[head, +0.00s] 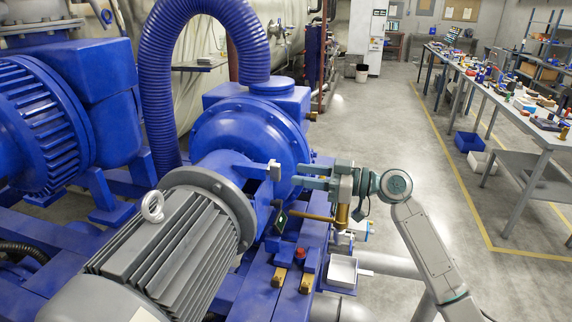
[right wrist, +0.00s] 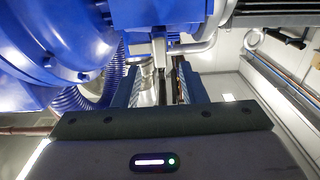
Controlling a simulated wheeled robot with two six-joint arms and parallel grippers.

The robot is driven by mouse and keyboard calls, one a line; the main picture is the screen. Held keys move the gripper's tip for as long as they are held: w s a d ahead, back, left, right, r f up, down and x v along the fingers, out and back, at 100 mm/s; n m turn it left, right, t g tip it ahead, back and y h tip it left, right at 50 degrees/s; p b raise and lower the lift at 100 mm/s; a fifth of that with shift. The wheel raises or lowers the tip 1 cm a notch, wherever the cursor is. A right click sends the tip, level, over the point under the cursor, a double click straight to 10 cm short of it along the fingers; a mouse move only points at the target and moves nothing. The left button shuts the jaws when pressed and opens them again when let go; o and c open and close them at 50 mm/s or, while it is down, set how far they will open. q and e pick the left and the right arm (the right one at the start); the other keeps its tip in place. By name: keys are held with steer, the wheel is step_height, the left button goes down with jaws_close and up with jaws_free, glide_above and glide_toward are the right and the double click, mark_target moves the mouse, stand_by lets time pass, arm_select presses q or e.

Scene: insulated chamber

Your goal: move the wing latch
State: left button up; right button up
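I cannot tell for certain which part is the wing latch. A small pale metal block (head: 274,170) at the end of a blue bracket on the pump may be it. In the right wrist view a pale upright bar (right wrist: 160,52) hangs from a blue body, ahead of the fingers. My right gripper (head: 302,175) points left at the pale block, its two fingers apart, with a short gap before it. In the right wrist view the fingers (right wrist: 160,88) are spread with nothing clearly held between them. My left gripper is not in view.
A blue pump housing (head: 250,130) and a grey finned motor (head: 165,250) fill the left and centre. A brass-coloured rod (head: 312,216) lies below my right gripper. A white tray (head: 342,270) is lower down. A cluttered workbench (head: 500,100) stands right, beyond open floor.

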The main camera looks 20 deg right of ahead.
mark_target(280, 171)
steer(key=p+x, duration=0.1)
steer(key=x, duration=0.2)
steer(key=shift+w+a+r+p, duration=0.1)
steer(key=shift+a+r+p, duration=0.1)
steer(key=shift+p, duration=0.1)
steer(key=shift+w+a+f+p, duration=0.2)
steer(key=shift+w+a+p, duration=0.15)
steer(key=shift+a, duration=0.25)
jaws_close()
